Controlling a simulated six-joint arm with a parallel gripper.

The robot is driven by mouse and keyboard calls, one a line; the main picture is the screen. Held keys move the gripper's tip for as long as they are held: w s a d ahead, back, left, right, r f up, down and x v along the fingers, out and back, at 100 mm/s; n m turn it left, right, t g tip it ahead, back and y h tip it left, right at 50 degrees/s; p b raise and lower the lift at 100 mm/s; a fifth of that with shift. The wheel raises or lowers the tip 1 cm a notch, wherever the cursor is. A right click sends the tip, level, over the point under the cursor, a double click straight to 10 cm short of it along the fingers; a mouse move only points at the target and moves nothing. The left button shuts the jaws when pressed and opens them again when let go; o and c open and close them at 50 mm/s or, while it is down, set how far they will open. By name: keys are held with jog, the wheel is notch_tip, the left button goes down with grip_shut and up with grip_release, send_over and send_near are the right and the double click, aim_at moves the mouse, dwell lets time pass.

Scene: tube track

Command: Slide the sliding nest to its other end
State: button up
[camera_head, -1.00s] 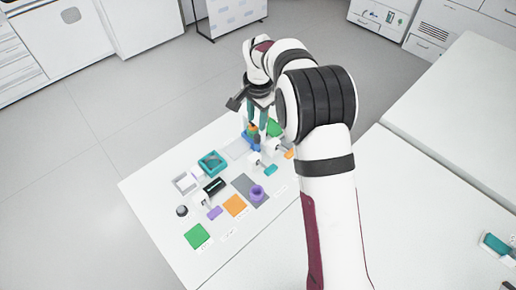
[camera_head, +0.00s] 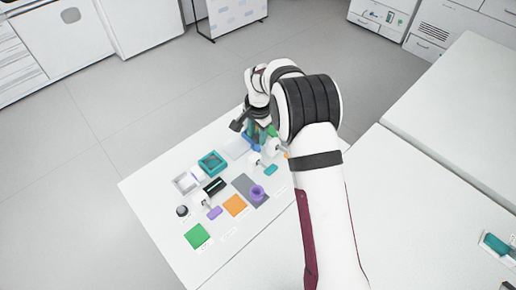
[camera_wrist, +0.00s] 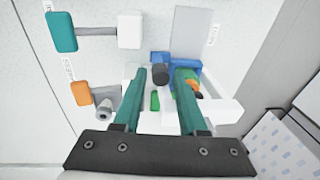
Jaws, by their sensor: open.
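The sliding nest appears to be the blue block (camera_wrist: 184,58) with a black round knob (camera_wrist: 160,74) on its side, at the end of a flat grey plate (camera_wrist: 193,28). In the head view the blue block (camera_head: 249,140) is partly hidden by my gripper. My gripper (camera_wrist: 163,70) is open, its two teal fingers on either side of the black knob in the wrist view. I cannot tell whether they touch it. An orange and green piece (camera_wrist: 195,88) shows beside the right finger, partly hidden.
A teal handle (camera_wrist: 62,32) and an orange handle (camera_wrist: 82,93) stand left of the fingers. In the head view, a teal square holder (camera_head: 212,162), a purple ring (camera_head: 257,192), an orange pad (camera_head: 235,205) and a green pad (camera_head: 197,236) occupy the near table.

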grip_shut()
jog(key=shift+s+a, duration=2.45)
jog(key=shift+s, duration=0.15)
grip_release()
jog(key=shift+r, duration=0.1)
notch_tip(320, 180, up, 5)
jog(key=shift+w+f, duration=0.1)
